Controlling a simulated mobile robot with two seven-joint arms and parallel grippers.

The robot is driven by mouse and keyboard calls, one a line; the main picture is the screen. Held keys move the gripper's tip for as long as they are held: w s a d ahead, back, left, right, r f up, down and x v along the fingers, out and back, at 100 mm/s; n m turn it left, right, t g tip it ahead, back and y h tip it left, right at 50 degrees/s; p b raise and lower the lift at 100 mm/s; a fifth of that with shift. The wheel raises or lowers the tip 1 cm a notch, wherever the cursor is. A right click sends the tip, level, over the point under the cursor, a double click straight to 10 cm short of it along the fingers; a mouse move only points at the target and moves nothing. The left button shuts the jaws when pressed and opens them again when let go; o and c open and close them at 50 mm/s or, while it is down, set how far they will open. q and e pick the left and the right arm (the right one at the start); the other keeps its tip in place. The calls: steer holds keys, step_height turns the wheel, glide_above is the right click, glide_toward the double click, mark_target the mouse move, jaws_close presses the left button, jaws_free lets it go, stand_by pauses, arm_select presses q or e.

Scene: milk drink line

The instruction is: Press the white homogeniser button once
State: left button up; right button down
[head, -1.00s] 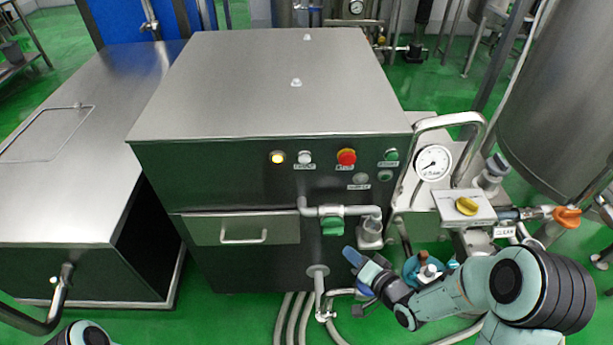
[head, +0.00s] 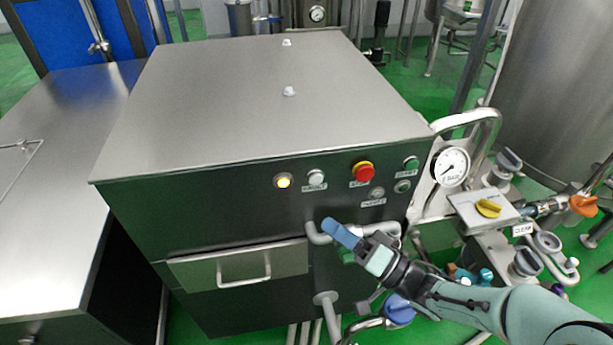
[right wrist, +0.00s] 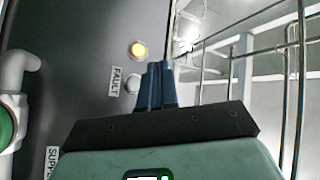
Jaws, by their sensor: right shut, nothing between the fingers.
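A dark cabinet front under a steel top (head: 260,95) carries a row of round controls. A small white round one (head: 316,176) sits between a lit yellow lamp (head: 283,182) and a red mushroom button (head: 362,172). In the right wrist view the white one (right wrist: 132,84) is beside a FAULT label and partly hidden by my fingers. A dull pale one (head: 377,193) is below the red. I cannot tell which is the homogeniser button. My right gripper (head: 331,226) is shut and empty, its blue fingertips below the white one in the head view. My left gripper is out of view.
A grey pipe (head: 318,236) runs across the front behind my right fingers. A drawer with a handle (head: 243,270) is to its left. A pressure gauge (head: 450,167) and a yellow-handled valve (head: 488,208) stand at the right.

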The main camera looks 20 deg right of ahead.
mark_target(316, 179)
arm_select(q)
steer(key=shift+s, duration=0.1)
arm_select(e)
steer(key=shift+s, duration=0.1)
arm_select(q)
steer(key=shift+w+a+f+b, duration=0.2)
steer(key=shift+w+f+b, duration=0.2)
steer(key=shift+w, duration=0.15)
arm_select(e)
steer(key=w+d, duration=0.2)
steer(key=w, duration=0.6)
steer(key=shift+w, duration=0.3)
steer(key=shift+d, duration=0.1)
stand_by(1.3)
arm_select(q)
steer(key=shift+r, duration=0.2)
arm_select(e)
steer(key=shift+w, duration=0.45)
